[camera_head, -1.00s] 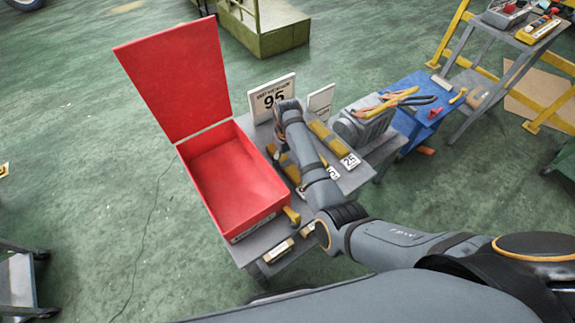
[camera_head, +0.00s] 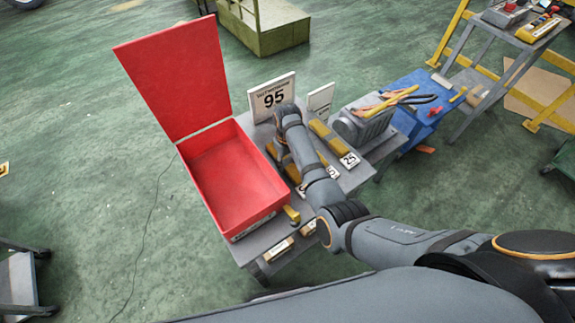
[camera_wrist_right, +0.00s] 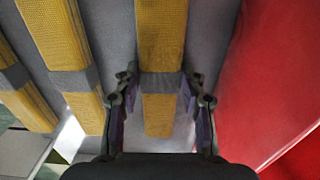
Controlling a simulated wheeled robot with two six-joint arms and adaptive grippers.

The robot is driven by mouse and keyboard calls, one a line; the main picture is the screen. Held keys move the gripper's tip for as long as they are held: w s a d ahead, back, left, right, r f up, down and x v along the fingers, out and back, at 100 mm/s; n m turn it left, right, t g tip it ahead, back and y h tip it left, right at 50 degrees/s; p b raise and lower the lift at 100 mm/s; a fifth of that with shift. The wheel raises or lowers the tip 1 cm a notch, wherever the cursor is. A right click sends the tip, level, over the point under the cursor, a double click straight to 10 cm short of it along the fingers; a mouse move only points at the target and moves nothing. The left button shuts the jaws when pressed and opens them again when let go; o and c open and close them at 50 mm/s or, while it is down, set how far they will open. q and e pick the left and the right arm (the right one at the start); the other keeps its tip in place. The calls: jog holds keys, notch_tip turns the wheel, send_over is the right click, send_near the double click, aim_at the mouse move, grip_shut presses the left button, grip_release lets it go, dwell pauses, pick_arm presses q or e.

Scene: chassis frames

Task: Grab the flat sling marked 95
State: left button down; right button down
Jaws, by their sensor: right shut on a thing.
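My right gripper (camera_wrist_right: 160,85) is shut on a yellow flat sling (camera_wrist_right: 160,35), with one finger on each side of its grey band. The sling's own tag is not readable in the right wrist view. In the head view my right wrist hangs over the table beside the red box, and the arm hides most of the gripper and the held sling. A white sign marked 95 (camera_head: 272,97) stands at the table's back. Another yellow sling (camera_head: 328,136) lies to the right, near a small tag marked 25 (camera_head: 350,160). My left gripper is not in view.
An open red box (camera_head: 233,178) with a raised lid (camera_head: 175,80) stands directly left of the slings. A grey motor-like block (camera_head: 362,125) sits at the table's right. A blue table (camera_head: 410,120) with tools is beyond it. Green floor lies open to the left.

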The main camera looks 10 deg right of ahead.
aim_at(288, 162)
jog(key=shift+w, duration=0.1)
jog(key=shift+w+d+r+b, duration=0.1)
jog(key=shift+d+r+b, duration=0.1)
jog(key=shift+r+b, duration=0.25)
notch_tip(288, 162, up, 6)
jog(key=shift+f+b, duration=0.25)
jog(key=shift+b, duration=0.1)
jog(key=shift+w+d+r+b, duration=0.15)
jog(key=shift+d+r+b, duration=0.15)
jog(key=shift+d, duration=0.25)
jog(key=w+d+b, duration=0.2)
jog(key=d, duration=0.3)
jog(key=w+d+b, duration=0.1)
jog(key=w+d, duration=0.1)
jog(key=d, duration=0.4)
jog(key=w+d+b, duration=0.2)
jog(key=d, duration=0.3)
jog(key=shift+w+d+b, duration=0.2)
jog(key=shift+w+b, duration=0.1)
jog(key=shift+w, duration=0.1)
jog(key=shift+w+d, duration=0.15)
jog(key=shift+d, duration=0.15)
